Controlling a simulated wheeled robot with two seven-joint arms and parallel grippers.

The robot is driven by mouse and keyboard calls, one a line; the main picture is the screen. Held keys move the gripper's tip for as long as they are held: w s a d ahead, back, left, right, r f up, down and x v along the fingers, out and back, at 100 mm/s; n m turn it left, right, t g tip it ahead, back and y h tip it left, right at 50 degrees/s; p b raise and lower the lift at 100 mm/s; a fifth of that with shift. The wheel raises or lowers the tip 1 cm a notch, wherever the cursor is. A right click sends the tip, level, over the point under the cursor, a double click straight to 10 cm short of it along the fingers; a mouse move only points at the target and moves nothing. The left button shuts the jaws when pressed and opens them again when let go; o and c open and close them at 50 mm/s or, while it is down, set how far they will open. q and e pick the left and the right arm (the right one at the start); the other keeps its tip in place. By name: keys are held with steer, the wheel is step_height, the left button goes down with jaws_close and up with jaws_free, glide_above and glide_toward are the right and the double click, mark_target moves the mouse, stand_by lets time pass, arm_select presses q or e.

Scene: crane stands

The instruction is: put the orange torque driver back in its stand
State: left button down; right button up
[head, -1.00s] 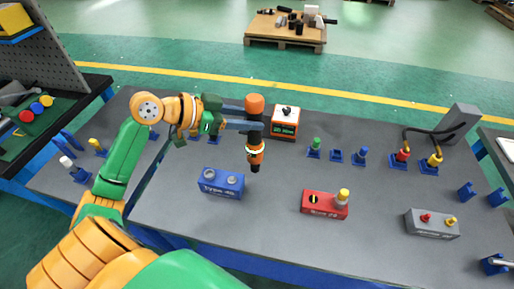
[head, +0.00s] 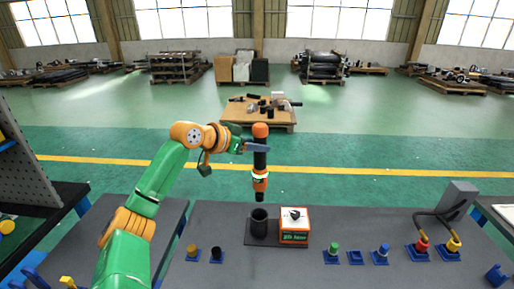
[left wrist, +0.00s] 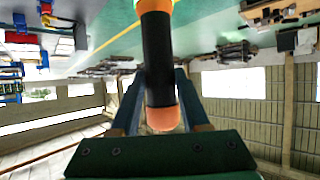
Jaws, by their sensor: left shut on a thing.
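The torque driver (head: 260,165) has an orange cap, a black body and an orange band low down. My left gripper (head: 257,147) is shut on its upper black part and holds it upright, with its tip just above the black cup of the stand (head: 258,222) in the picture. I cannot tell if the tip is exactly over the opening. The cup stands on a dark base beside an orange-and-white box with a knob (head: 294,226). In the left wrist view the driver (left wrist: 158,60) runs between the two fingers. My right gripper is not in view.
On the grey table (head: 340,215), blue holders with a green piece (head: 333,252) and a blue piece (head: 382,252) stand to the right. Red and yellow connectors (head: 437,246) with cables lead to a grey block (head: 458,200). Small pieces (head: 204,254) stand left of the stand.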

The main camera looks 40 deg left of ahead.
mark_target(255, 163)
arm_select(q)
steer(key=shift+r, duration=0.2)
step_height(255, 163, down, 6)
steer(key=b, duration=0.5)
steer(key=shift+a, duration=0.1)
steer(key=shift+s, duration=0.1)
stand_by(0.5)
steer(key=shift+f, duration=0.15)
